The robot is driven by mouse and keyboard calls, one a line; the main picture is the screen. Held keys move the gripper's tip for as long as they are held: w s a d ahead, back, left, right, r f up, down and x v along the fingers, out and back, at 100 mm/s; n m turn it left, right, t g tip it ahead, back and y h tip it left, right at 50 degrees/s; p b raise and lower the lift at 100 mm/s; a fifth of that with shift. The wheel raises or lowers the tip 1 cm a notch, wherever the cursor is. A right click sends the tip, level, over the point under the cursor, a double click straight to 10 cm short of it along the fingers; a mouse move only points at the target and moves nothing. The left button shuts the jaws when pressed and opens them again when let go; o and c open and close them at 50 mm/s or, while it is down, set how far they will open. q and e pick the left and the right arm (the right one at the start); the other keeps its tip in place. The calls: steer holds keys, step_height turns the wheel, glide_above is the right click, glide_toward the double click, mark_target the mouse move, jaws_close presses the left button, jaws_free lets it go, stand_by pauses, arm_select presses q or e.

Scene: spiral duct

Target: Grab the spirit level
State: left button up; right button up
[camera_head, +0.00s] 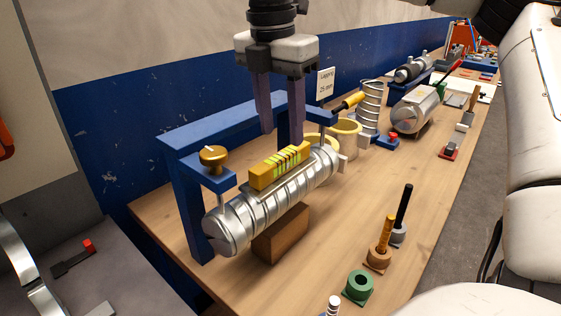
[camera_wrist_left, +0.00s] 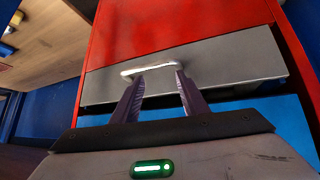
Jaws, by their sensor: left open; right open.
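The spirit level (camera_head: 277,170) is a yellow block with green, dark-striped markings. It lies along the top of a shiny spiral duct (camera_head: 240,224) in the head view. My right gripper (camera_head: 281,138) comes down from the top, open and empty. Its two dark fingers point down just above and behind the level; the exact gap cannot be told. My left gripper (camera_wrist_left: 156,86) shows in the left wrist view, open, with its fingers close to a pale handle (camera_wrist_left: 152,68) on a grey drawer front. Contact with the handle cannot be told.
A blue frame (camera_head: 185,205) with a brass knob (camera_head: 213,157) stands around the duct. A brown block (camera_head: 281,235) supports the duct on the wooden bench (camera_head: 330,245). Yellowish rings (camera_head: 346,136) and a coil (camera_head: 370,105) stand behind. Small posts and a green ring (camera_head: 359,286) are at the front right.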

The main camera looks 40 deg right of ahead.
mark_target(282, 154)
steer(key=f, duration=0.5)
steer(key=shift+w+d, duration=0.15)
steer(key=shift+d, duration=0.05)
jaws_close()
